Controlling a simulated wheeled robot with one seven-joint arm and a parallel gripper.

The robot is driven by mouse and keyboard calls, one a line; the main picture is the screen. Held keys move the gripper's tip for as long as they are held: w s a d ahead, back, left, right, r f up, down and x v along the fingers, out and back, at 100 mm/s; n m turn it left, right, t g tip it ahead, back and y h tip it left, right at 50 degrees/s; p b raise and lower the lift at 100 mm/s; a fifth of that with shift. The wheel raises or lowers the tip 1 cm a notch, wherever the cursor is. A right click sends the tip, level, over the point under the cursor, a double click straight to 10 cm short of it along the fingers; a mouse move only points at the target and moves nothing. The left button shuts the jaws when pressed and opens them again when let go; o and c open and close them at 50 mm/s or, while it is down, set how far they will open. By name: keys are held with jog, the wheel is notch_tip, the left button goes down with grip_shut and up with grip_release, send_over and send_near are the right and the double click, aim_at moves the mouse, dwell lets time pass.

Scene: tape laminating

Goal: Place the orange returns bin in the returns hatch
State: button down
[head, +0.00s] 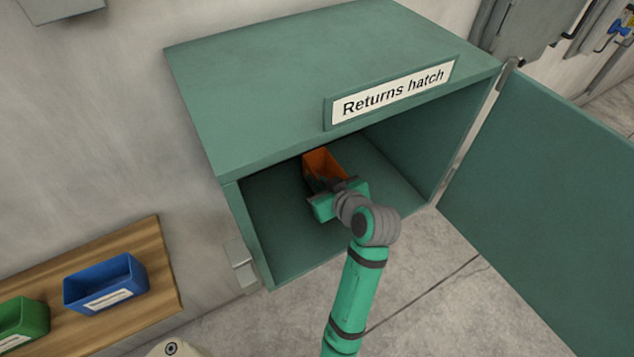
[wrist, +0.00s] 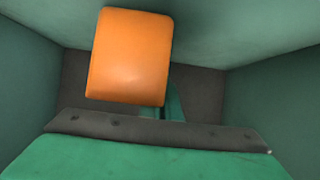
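The orange returns bin (head: 322,162) is inside the returns hatch (head: 290,70), a green box with its door standing open. Its opening faces up in the head view. My gripper (head: 326,186) reaches in through the hatch mouth and appears shut on the near wall of the bin, with dark finger parts at the bin's near end. In the wrist view, the orange bin (wrist: 130,55) fills the upper middle, just beyond my gripper (wrist: 168,110). A green finger part shows behind its lower edge. The fingertips are mostly hidden, and I cannot tell whether the bin touches the hatch floor.
The open hatch door (head: 550,200) swings out to the right. The hatch side walls and top surround my gripper. A wooden shelf (head: 160,300) at lower left holds a blue bin (head: 104,284) and a green bin (head: 22,322). Bare hatch floor lies around the orange bin.

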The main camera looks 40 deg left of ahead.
jog(key=shift+s+f, duration=0.15)
jog(key=shift+f, duration=0.7)
jog(key=shift+f, duration=0.15)
jog(key=c, duration=2)
grip_release()
jog(key=shift+d+r, duration=0.15)
jog(key=shift+r, duration=0.1)
jog(key=v, duration=1.1)
jog(key=shift+s+d+r, duration=0.15)
jog(key=shift+s+d, duration=0.05)
jog(key=shift+d, duration=0.05)
